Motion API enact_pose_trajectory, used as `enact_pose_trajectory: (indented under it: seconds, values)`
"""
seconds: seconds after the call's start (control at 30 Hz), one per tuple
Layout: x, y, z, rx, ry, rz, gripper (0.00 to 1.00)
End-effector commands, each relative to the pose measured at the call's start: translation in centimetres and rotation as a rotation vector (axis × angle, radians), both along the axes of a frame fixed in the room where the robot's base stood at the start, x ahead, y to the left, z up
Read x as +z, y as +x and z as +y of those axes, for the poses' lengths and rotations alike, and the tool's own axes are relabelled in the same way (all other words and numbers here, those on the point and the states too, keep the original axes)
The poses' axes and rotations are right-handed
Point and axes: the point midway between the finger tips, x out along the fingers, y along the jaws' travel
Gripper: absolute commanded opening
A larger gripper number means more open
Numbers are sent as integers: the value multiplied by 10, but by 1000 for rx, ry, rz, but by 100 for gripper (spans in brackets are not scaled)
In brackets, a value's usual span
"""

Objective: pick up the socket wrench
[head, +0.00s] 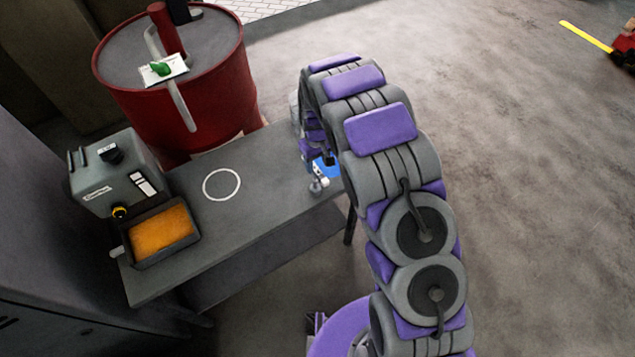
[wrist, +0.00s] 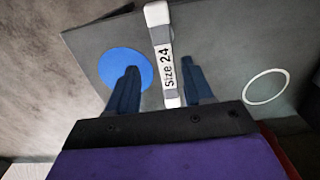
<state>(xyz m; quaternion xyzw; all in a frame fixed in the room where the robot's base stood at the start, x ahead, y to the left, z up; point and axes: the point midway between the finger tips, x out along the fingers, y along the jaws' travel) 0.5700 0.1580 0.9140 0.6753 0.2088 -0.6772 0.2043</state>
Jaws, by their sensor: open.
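The socket wrench, a light grey bar with a "Size 24" label (wrist: 167,67), lies over the workbench top in the wrist view. My gripper (wrist: 162,70) is open, with one dark blue finger on each side of the bar. Gaps show between the bar and both fingers, and the bar's near end reaches down toward the gripper's body. I cannot tell how high the fingers are above the bench. In the head view a small grey-white piece of the wrench (head: 318,185) shows beside my arm, which hides the rest and most of my gripper.
A blue disc (wrist: 124,66) lies left of the wrench on the workbench (head: 255,210). A white ring (head: 221,185) is marked on the bare bench top. A grey machine (head: 115,175), a tray with orange contents (head: 138,262) and a red drum (head: 215,105) stand farther left.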

Motion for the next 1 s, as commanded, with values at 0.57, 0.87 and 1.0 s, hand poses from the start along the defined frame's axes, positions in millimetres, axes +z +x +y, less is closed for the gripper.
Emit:
enact_pose_trajectory:
  seconds: [0.57, 0.87, 1.0]
  values:
    - [-60, -5, -3, 1, 2, 0, 51]
    - [-61, -4, 0, 1, -1, -3, 45]
    - [-61, -4, 0, 1, -1, -3, 32]
